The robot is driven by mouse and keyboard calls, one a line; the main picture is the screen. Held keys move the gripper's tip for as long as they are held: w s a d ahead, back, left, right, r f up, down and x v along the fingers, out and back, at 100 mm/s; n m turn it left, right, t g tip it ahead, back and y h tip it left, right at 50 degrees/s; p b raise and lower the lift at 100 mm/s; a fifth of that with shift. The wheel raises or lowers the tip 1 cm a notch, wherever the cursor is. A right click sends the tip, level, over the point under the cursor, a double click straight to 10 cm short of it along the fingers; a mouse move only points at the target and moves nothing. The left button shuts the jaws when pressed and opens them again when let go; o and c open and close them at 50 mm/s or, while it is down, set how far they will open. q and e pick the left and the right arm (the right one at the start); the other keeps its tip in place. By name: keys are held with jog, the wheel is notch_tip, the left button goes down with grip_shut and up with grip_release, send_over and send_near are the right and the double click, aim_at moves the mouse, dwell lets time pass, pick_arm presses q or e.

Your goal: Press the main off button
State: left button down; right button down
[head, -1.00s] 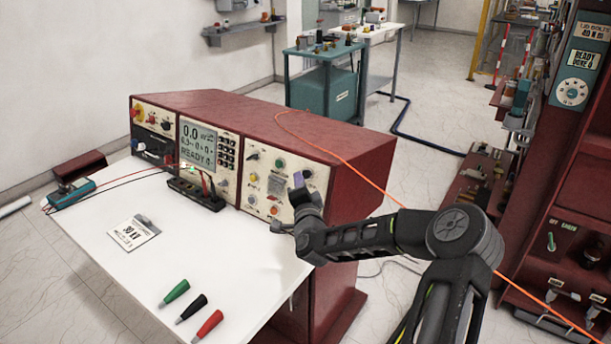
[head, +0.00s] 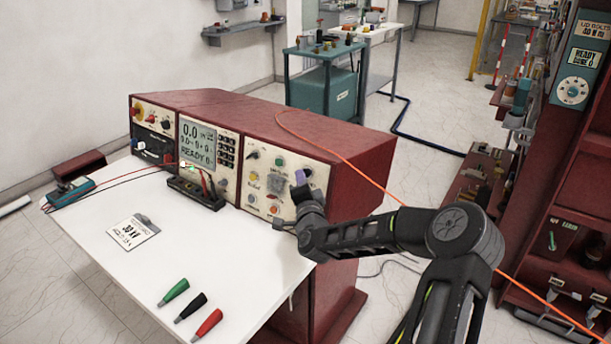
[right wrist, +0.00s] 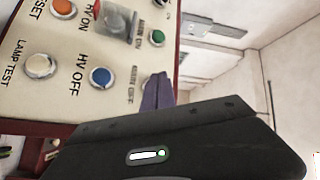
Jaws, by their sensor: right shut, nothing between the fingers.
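The control panel (head: 262,188) is the cream right-hand face of the red console and carries several buttons. My right gripper (head: 300,178) is at its right side, with its purple fingers shut and empty. In the right wrist view the fingers (right wrist: 158,92) point at the panel, right of the blue HV OFF button (right wrist: 100,77) and below a green button (right wrist: 157,37). Whether they touch the panel, I cannot tell. My left gripper is out of view.
The red console (head: 240,118) stands on a white table (head: 165,225) with a card and green, black and red probes. A black terminal block (head: 195,192) sits before the display. An orange cable (head: 340,160) crosses the console top. A red rack (head: 570,150) stands at right.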

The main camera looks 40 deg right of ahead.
jog(key=shift+w+d+b, duration=0.15)
jog(key=shift+d+b, duration=0.15)
jog(key=shift+d, duration=0.15)
dwell(1.0)
jog(key=shift+a, duration=0.1)
jog(key=shift+s+a+r, duration=0.1)
jog(key=shift+s+a, duration=0.15)
jog(key=shift+a, duration=0.45)
jog(key=shift+a, duration=0.1)
jog(key=a, duration=0.1)
jog(key=s+a, duration=0.1)
jog(key=a, duration=0.1)
jog(key=a+r, duration=0.1)
jog(key=shift+s+a+r+p, duration=0.1)
jog(key=shift+s+a+p, duration=0.15)
jog(key=shift+p, duration=0.1)
dwell(1.2)
